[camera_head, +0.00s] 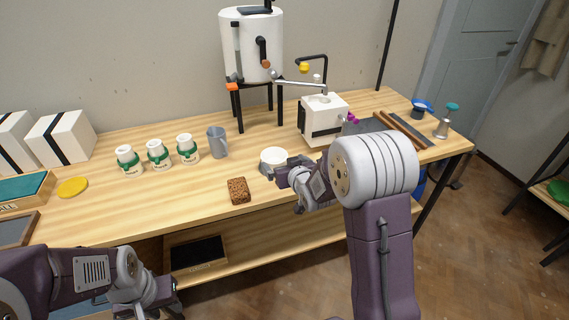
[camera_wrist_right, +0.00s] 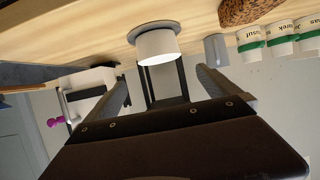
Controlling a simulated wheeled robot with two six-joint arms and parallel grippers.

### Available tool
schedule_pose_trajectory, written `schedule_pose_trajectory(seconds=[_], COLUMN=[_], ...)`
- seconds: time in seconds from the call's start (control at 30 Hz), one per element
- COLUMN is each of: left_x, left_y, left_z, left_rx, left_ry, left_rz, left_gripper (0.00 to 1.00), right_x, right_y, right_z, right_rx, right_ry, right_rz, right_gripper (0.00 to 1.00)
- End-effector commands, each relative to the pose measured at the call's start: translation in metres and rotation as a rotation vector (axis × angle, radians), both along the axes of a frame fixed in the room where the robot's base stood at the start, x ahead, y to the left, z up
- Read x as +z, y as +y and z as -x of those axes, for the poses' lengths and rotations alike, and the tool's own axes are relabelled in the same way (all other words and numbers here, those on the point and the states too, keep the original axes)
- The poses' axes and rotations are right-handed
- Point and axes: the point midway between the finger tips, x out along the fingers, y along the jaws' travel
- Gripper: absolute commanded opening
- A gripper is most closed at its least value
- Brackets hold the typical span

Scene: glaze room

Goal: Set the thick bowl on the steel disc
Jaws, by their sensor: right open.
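The thick white bowl (camera_head: 274,157) stands on the table in the head view. In the right wrist view, which shows the scene upside down, the bowl (camera_wrist_right: 157,44) rests on the grey steel disc (camera_wrist_right: 150,26), whose rim shows around its base. My right gripper (camera_head: 282,172) is at the bowl's near right side in the head view. In the right wrist view, my right gripper (camera_wrist_right: 162,78) is open, with the bowl just beyond its fingertips and nothing held. My left gripper (camera_head: 172,294) is low at the left, in front of the table; its jaws are unclear.
A brown sponge-like block (camera_head: 239,190) lies left of the bowl. A grey mug (camera_head: 217,142) and several green-labelled white jars (camera_head: 159,154) stand behind it. A white boxy machine (camera_head: 323,118) and a tall white urn (camera_head: 252,45) stand at the back.

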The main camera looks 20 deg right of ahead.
Motion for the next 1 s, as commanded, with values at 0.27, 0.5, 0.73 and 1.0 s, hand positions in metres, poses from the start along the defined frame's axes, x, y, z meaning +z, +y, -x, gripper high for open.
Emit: schedule_pose_trajectory(seconds=[0.27,0.5,0.73,1.0], left_x=[0.000,0.000,0.000,0.001], left_y=[0.000,0.000,0.000,0.000], left_z=[0.000,0.000,0.000,0.000], left_rx=[0.000,0.000,0.000,0.000], left_ry=[0.000,0.000,0.000,0.000], left_rz=[0.000,0.000,0.000,0.000], left_gripper=[0.36,0.36,0.36,0.36], right_x=[-0.004,-0.077,-0.095,-0.095], right_y=[0.000,0.009,0.020,0.020], right_z=[0.007,0.162,0.289,0.297], right_rx=[-0.003,-0.041,-0.038,-0.037], right_ry=[0.033,0.653,1.053,1.078], right_rz=[0.001,0.004,-0.010,-0.012], right_gripper=[1.00,1.00,1.00,1.00])
